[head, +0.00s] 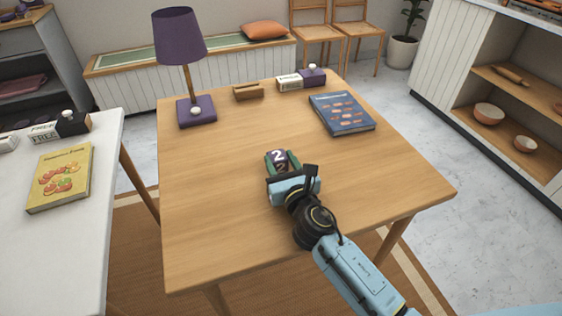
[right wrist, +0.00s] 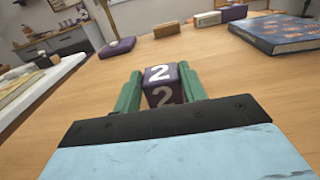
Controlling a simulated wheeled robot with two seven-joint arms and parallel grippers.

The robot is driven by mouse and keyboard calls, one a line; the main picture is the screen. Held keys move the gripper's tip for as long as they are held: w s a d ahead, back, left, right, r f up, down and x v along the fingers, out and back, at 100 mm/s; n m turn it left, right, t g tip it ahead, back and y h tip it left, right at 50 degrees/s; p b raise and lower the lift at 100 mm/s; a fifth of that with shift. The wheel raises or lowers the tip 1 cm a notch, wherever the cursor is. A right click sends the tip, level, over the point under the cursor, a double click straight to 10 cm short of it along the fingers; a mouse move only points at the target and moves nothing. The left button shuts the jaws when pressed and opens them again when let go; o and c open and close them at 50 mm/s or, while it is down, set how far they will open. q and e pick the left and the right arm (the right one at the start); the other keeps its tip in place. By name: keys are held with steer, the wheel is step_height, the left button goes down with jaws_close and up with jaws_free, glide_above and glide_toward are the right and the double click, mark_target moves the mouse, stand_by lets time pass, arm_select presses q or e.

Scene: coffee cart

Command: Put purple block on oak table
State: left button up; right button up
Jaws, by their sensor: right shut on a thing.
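The purple block (head: 280,158) carries a white "2" on its faces. It is between the fingers of my right gripper (head: 281,163), over the middle of the oak table (head: 210,230). In the right wrist view the block (right wrist: 162,86) sits between the two green fingers of the right gripper (right wrist: 160,92), which are shut on it. The oak table (right wrist: 220,70) spreads around and beyond it. I cannot tell whether the block touches the tabletop. My left gripper is not in view.
On the oak table are a purple lamp (head: 197,113), a small wooden holder (head: 248,92), a white and purple item (head: 302,78) and a blue book (head: 341,113). A white table (head: 85,240) with a yellow book (head: 60,179) stands left. The table's front left is clear.

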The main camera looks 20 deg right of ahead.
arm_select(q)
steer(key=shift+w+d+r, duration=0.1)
arm_select(e)
steer(key=shift+f, duration=0.1)
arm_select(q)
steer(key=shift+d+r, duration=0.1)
arm_select(e)
steer(key=o, duration=1)
steer(key=shift+c, duration=0.2)
steer(key=s, duration=1)
steer(key=shift+s+d, duration=0.2)
steer(key=shift+s, duration=0.8)
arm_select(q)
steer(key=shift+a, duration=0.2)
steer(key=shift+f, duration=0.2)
